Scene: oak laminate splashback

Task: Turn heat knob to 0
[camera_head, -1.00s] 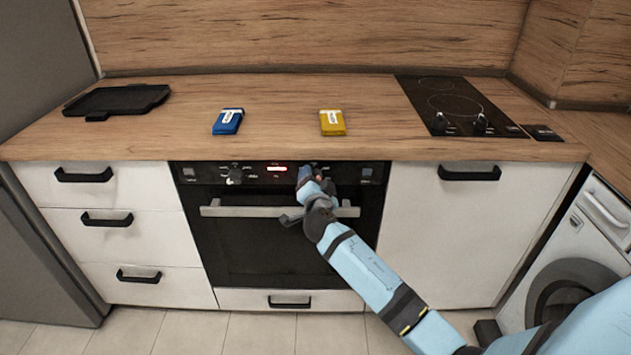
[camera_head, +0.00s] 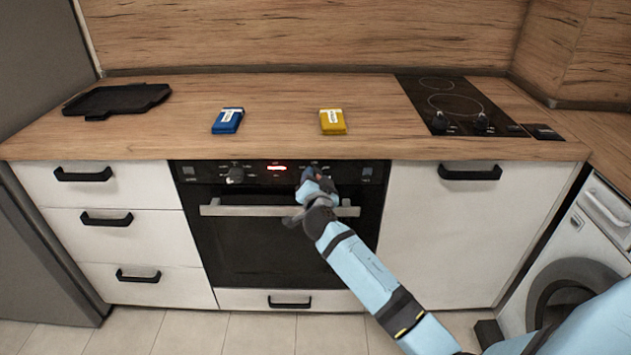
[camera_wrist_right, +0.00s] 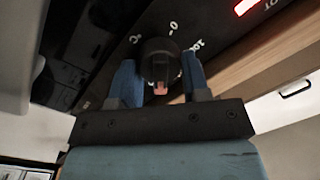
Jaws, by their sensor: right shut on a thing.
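The oven (camera_head: 270,245) has a black control panel with a lit red display (camera_head: 277,168). My right gripper (camera_head: 311,180) is at the panel, right of the display. In the right wrist view, a dark round knob (camera_wrist_right: 160,58) sits between the two blue fingers of my right gripper (camera_wrist_right: 158,78), which is shut on it. A small red mark shows on the knob's side nearest the gripper. A "0" and other white markings are printed on the panel around the knob. In the head view my gripper hides most of this knob. My left gripper is not in view.
Another oven knob (camera_head: 236,175) is left of the display. The oven handle (camera_head: 255,211) runs just below my right gripper. A blue packet (camera_head: 228,121), a yellow packet (camera_head: 332,122), a black tray (camera_head: 117,101) and a hob (camera_head: 455,107) are on the countertop.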

